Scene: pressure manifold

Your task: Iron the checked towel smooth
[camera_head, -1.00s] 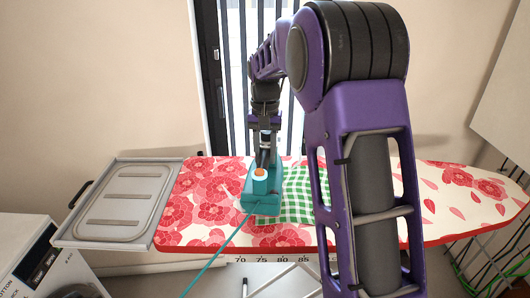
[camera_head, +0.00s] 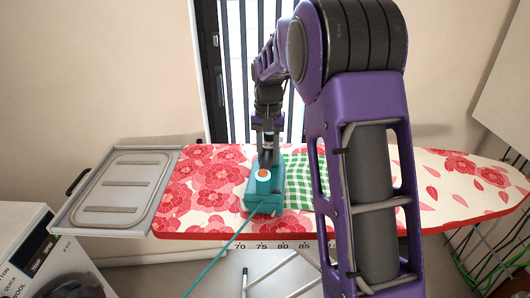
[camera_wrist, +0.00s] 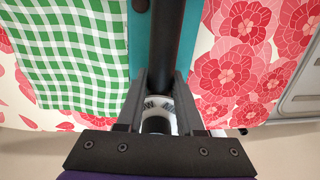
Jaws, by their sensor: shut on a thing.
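The green-and-white checked towel (camera_head: 302,178) lies on the ironing board (camera_head: 445,190), partly hidden by my arm in the head view. It also shows at the left of the wrist view (camera_wrist: 70,55), looking mostly flat. The teal iron (camera_head: 262,200) with an orange dial stands on the board along the towel's left edge, its heel toward the near side. My gripper (camera_head: 267,158) is shut on the iron's dark handle (camera_wrist: 176,40). Whether the soleplate touches the board or overlaps the towel is hidden.
A grey metal rest tray (camera_head: 115,195) adjoins the board's left end. The iron's teal cord (camera_head: 215,262) runs toward the lower left. A white washing machine (camera_head: 25,235) stands at the lower left. Red-flowered cover is bare left of the iron.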

